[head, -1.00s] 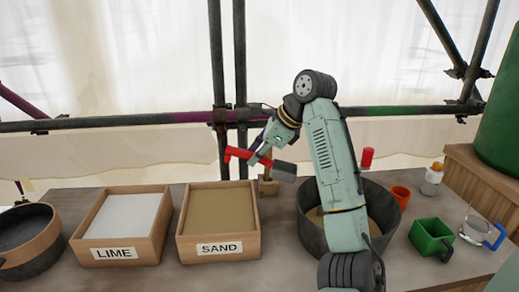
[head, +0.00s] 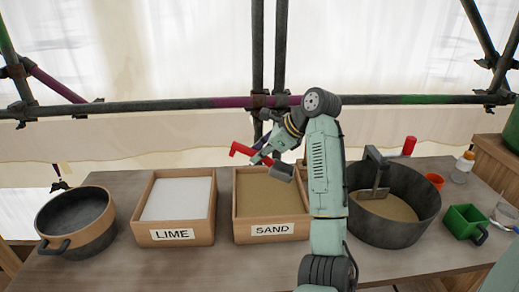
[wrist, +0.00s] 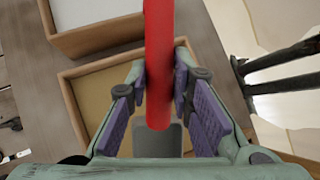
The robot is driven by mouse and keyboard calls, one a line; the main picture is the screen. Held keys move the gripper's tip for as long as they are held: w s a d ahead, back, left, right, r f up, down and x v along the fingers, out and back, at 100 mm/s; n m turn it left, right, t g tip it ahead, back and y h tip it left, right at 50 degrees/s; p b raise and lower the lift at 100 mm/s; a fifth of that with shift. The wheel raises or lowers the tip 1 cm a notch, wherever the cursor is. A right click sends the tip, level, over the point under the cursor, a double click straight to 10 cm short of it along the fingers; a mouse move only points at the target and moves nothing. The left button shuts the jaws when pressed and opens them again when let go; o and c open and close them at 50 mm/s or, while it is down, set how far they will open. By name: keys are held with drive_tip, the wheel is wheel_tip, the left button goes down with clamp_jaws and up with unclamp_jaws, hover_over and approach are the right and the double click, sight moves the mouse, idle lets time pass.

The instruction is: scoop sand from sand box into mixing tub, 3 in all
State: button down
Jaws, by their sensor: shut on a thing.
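My gripper (head: 266,157) is shut on a scoop with a red handle (head: 242,150) and a grey head (head: 282,171). The scoop is held above the back of the sand box (head: 271,231), a wooden box labelled SAND holding tan sand (head: 265,200). The wrist view shows the red handle (wrist: 158,60) between the fingers (wrist: 155,95), with the grey head partly hidden below it. I cannot tell whether the scoop holds sand. The mixing tub (head: 395,236) is a dark round tub to the right, with tan material and a grey paddle tool (head: 377,175) inside.
A wooden LIME box (head: 173,236) with white powder stands left of the sand box. A dark pot (head: 75,225) is farther left. Scaffold poles (head: 180,104) cross behind the table.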

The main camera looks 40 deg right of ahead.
sight(268, 158)
drive_tip(key=f, duration=0.1)
drive_tip(key=f+b, duration=0.2)
drive_tip(key=shift+s+d+t+y, duration=0.25)
drive_tip(key=shift+s+t+y, duration=0.05)
wheel_tip(268, 158, down, 6)
drive_tip(key=t+b, duration=0.1)
drive_tip(key=b, duration=0.2)
drive_tip(key=shift+s+d+f+y+b, duration=0.2)
drive_tip(key=shift+s+y+b, duration=0.05)
drive_tip(key=shift+y+b, duration=0.05)
drive_tip(key=shift+r, duration=0.1)
idle(0.5)
